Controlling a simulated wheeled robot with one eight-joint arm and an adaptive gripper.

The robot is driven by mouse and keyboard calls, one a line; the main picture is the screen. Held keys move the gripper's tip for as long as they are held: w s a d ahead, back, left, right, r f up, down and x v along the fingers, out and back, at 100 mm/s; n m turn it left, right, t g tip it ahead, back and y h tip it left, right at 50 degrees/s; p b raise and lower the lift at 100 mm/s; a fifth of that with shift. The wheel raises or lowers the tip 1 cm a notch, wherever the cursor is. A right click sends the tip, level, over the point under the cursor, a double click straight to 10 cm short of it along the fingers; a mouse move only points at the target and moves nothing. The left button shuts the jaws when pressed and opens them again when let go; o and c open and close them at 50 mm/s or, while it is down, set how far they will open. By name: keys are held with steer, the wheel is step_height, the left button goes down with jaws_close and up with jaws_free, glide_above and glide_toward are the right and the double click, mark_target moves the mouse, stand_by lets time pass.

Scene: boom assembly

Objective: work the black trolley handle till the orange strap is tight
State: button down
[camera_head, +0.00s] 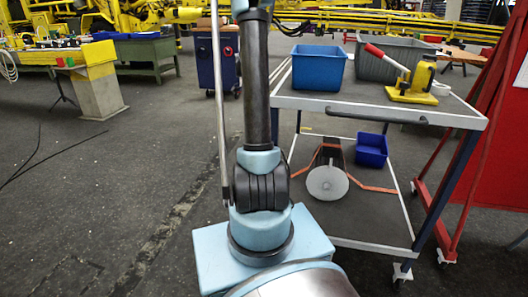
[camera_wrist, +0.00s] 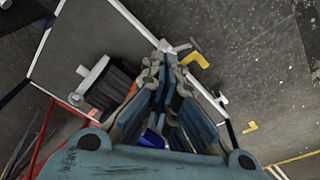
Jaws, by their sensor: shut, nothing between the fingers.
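The orange strap (camera_head: 372,187) runs over a black drum with a white round end (camera_head: 327,183) on the trolley's lower shelf. A dark bar handle (camera_head: 378,116) lies along the front edge of the upper shelf. I cannot tell whether the strap is tight. In the wrist view my gripper (camera_wrist: 168,60) is shut and empty, its fingertips together. A black ribbed thing with white ends (camera_wrist: 108,88), seemingly the drum, lies left of the fingers there, with bits of orange beside it. My gripper is not in the head view, and I see no contact with the handle.
The trolley's upper shelf (camera_head: 350,101) bears a blue bin (camera_head: 319,67), a grey bin (camera_head: 388,62) and a yellow jack with a red lever (camera_head: 414,80). A small blue bin (camera_head: 371,150) sits below. A red frame (camera_head: 480,150) stands right.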

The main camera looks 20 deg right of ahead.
steer(key=w+d+f+m, duration=0.3)
steer(key=w+d+f, duration=0.2)
steer(key=f, duration=0.3)
steer(key=w+d+f+m+g, duration=0.1)
steer(key=w+d+f+m, duration=0.2)
steer(key=w+d+f, duration=0.2)
step_height(320, 180, down, 3)
steer(key=shift+w+f+m, duration=0.1)
steer(key=shift+w+m, duration=0.15)
steer(key=shift+m, duration=0.05)
steer(key=f, duration=1.1)
steer(key=shift+s+d+f, duration=0.2)
steer(key=shift+d+f, duration=0.1)
steer(key=shift+w+a+f, duration=0.25)
steer(key=shift+a+f, duration=0.2)
steer(key=shift+f, duration=0.3)
